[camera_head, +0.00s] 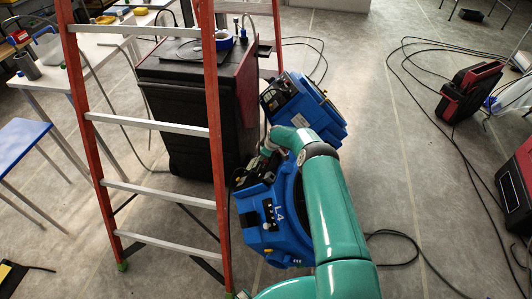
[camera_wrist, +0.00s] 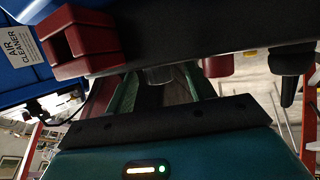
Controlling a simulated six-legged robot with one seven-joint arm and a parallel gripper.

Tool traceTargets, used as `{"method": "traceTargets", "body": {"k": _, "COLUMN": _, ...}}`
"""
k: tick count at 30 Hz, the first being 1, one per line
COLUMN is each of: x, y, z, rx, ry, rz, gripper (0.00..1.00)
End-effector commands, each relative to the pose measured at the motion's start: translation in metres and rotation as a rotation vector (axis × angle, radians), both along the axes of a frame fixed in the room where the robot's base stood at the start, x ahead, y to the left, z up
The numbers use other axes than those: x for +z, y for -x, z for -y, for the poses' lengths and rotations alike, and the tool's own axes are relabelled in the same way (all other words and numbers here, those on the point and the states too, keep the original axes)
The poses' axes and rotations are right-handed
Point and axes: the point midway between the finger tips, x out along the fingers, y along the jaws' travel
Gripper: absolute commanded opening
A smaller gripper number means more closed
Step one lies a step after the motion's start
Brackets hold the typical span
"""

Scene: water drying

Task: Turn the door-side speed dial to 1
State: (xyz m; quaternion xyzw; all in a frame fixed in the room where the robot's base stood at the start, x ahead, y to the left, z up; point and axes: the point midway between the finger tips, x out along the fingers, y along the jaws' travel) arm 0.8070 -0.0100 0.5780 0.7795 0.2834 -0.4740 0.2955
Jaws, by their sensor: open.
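In the head view, two blue machines stand on the floor beside a black cabinet. The nearer machine (camera_head: 277,212) is marked L4 and has a dark panel (camera_head: 250,180). The farther machine (camera_head: 318,108) also has a dark panel on top. I cannot pick out the speed dial or its setting. My green arm reaches over the nearer machine, and its end is beside that machine's panel. In the wrist view my gripper (camera_wrist: 165,78) is open, with nothing clearly seen between its fingers. Its tips are close to a dark surface (camera_wrist: 210,35).
An orange ladder (camera_head: 214,150) stands left of the machines, close to my arm. A black and red cabinet (camera_head: 185,110) is behind it. Cables lie on the floor. The wrist view shows a red block (camera_wrist: 85,40) and an AIR CLEANER label (camera_wrist: 19,46).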

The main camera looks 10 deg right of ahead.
Motion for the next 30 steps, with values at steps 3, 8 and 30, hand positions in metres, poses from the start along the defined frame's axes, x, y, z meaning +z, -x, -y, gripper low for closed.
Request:
{"method": "traceTargets", "body": {"k": 3, "x": 0.0000, "y": -0.0007, "z": 0.0001, "rx": 0.000, "ry": 0.000, "rz": 0.001, "gripper": 0.54}}
{"method": "traceTargets", "body": {"k": 8, "x": 0.0000, "y": -0.0005, "z": 0.0002, "rx": 0.000, "ry": 0.001, "rz": 0.001, "gripper": 0.48}}
{"method": "traceTargets", "body": {"k": 30, "x": -0.0044, "y": 0.0045, "z": -0.0071, "rx": -0.131, "ry": 0.092, "rz": 0.125, "gripper": 0.10}}
